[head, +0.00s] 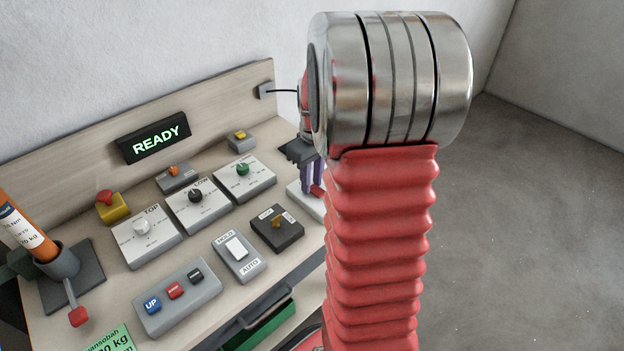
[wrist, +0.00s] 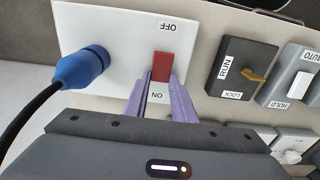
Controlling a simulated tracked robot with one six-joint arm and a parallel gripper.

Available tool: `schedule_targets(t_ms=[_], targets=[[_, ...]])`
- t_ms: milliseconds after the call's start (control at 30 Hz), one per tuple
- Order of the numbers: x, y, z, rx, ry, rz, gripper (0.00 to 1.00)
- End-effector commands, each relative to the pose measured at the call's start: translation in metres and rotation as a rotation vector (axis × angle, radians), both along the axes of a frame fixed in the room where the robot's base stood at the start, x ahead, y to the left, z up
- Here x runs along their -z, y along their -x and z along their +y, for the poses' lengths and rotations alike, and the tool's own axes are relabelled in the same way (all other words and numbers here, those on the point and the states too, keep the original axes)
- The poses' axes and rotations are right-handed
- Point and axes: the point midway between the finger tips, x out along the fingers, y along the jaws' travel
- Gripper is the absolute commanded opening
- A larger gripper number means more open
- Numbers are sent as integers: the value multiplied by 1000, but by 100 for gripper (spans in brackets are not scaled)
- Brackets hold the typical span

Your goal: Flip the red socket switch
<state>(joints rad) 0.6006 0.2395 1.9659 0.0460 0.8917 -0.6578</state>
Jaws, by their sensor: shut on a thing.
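The red socket switch (wrist: 161,66) is a red rocker on a white socket plate (wrist: 122,25), between the OFF and ON labels. In the wrist view, my gripper (wrist: 162,80) has its two purple fingers closed in on both sides of the rocker, with the ON label showing between them. In the head view, my gripper (head: 312,180) is partly hidden behind my arm, over the white plate (head: 304,197). Which way the rocker is tilted I cannot tell.
A blue plug (wrist: 82,68) with a black cable sits left of the switch in the wrist view. A dark RUN/LOCK switch box (wrist: 232,85) stands to the right. In the head view, dial boxes (head: 196,204) and a HOLD/AUTO switch (head: 238,256) crowd the bench; a READY display (head: 154,138) is behind.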

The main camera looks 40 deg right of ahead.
Motion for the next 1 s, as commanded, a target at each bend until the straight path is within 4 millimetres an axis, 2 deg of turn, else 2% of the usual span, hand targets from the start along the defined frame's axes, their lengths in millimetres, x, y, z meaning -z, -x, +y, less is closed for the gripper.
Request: schedule_targets(t_ms=[500,1000], targets=[[-3,9,2,1,-13,-257,1],[-4,10,1,0,-8,-307,1]])
